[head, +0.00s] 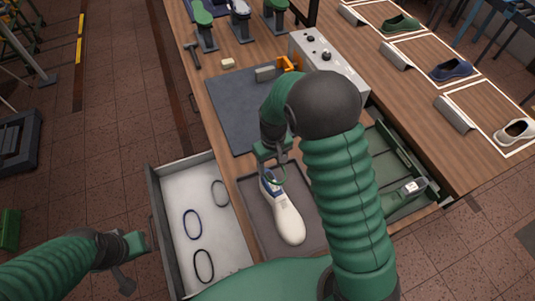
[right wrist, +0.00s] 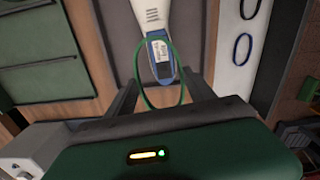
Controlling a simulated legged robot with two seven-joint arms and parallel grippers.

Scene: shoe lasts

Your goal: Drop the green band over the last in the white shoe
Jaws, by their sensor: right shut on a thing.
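The white shoe (head: 287,218) lies in a dark grey tray (head: 254,205), with a blue last (head: 268,187) in its heel end. My right gripper (head: 273,176) is just above the last and shut on the green band (head: 284,178). In the right wrist view, the green band (right wrist: 184,82) hangs as an open loop, and the last (right wrist: 160,57) with its white label shows through it. I cannot tell how far down the band reaches around the last. My left gripper (head: 125,280) is at lower left, away from the shoe; its jaw opening is unclear.
A white-bottomed drawer (head: 172,178) at left holds a blue band (head: 192,223), a black band (head: 204,265) and a greyish band (head: 220,193). A green drawer (head: 408,205) stands open at right. A control box (head: 328,60) is behind my right arm.

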